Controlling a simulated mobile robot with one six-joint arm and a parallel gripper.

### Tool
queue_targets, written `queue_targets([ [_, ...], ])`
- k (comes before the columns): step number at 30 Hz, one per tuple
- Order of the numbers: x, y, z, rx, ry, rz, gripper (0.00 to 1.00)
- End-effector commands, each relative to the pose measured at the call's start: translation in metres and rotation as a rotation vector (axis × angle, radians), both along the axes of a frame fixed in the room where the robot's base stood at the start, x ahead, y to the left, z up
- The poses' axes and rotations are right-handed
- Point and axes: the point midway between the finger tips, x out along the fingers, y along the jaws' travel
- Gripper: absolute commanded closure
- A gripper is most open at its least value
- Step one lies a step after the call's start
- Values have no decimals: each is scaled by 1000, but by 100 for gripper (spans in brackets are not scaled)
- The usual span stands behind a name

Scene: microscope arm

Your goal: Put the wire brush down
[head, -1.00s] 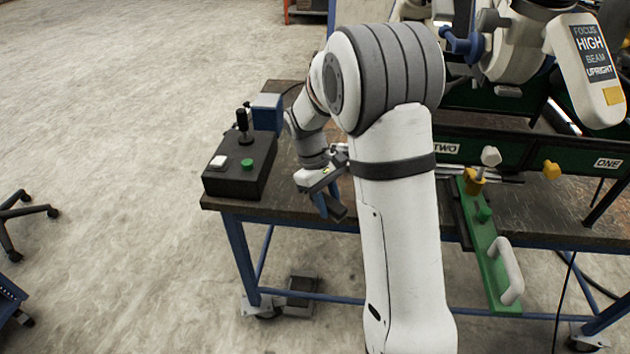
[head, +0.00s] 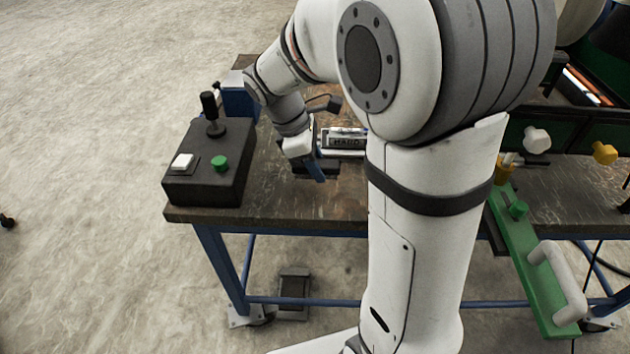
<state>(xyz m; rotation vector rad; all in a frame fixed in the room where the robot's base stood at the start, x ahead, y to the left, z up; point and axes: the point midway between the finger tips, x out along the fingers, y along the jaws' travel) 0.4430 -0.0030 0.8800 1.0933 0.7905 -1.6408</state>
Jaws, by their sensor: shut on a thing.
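My gripper (head: 308,170) hangs low over the bench top (head: 268,205), near its front edge and to the right of the black control box. It is seen from behind and is small in the head view. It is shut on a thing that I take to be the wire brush. A narrow blue piece and a dark piece show at the jaws, but I cannot tell which belongs to the brush. The bristles cannot be made out. I cannot tell whether the held thing touches the bench.
The black control box (head: 205,185) with a joystick, white switch and green button stands at the bench's left end. A blue block (head: 238,98) is behind it. A labelled holder (head: 343,141) lies beyond my gripper. A green bar (head: 530,265) with a white handle juts out at right.

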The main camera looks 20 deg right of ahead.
Motion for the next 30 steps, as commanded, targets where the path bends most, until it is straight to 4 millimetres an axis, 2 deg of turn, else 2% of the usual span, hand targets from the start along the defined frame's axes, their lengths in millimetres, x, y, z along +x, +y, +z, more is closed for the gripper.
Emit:
queue_targets([
  [6, 0, 1, -35, 0, 4, 1, 87],
  [9, 0, 1, -46, 1, 2, 1, 87],
  [20, 0, 1, -49, 0, 0, 1, 87],
  [21, 0, 1, -49, 1, 0, 1, 67],
  [28, 0, 2, -49, 0, 1, 2, 48],
  [30, 0, 2, -49, 0, 1, 2, 47],
])
